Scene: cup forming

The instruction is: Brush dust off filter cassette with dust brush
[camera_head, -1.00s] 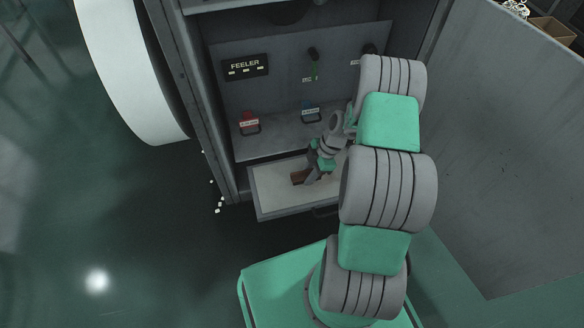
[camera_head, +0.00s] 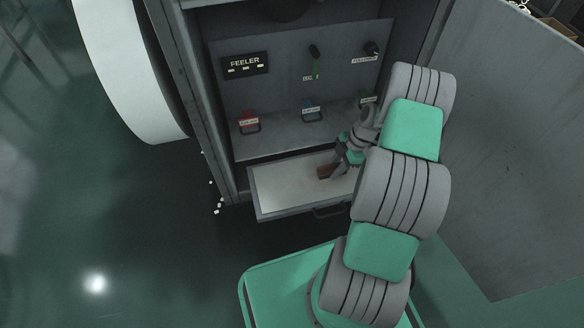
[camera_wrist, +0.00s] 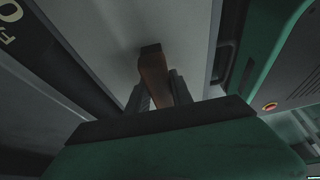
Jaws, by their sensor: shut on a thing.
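The filter cassette (camera_head: 282,187) appears to be the pale, grey-framed drawer-like panel pulled out at the bottom of the cabinet. Its pale surface (camera_wrist: 105,35) also shows in the wrist view. My gripper (camera_head: 338,172) is over the right part of it, shut on the dust brush (camera_head: 324,172), a brown wooden piece. In the wrist view the brush (camera_wrist: 153,72) stands between the two fingers (camera_wrist: 160,92). The bristles are hidden, and I cannot tell whether they touch the surface. I cannot make out dust on the panel.
A FEELER panel (camera_head: 245,65) and hanging tools (camera_head: 314,60) are on the back wall. An open door (camera_head: 510,150) stands right; small white bits (camera_head: 217,205) lie on the floor at left.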

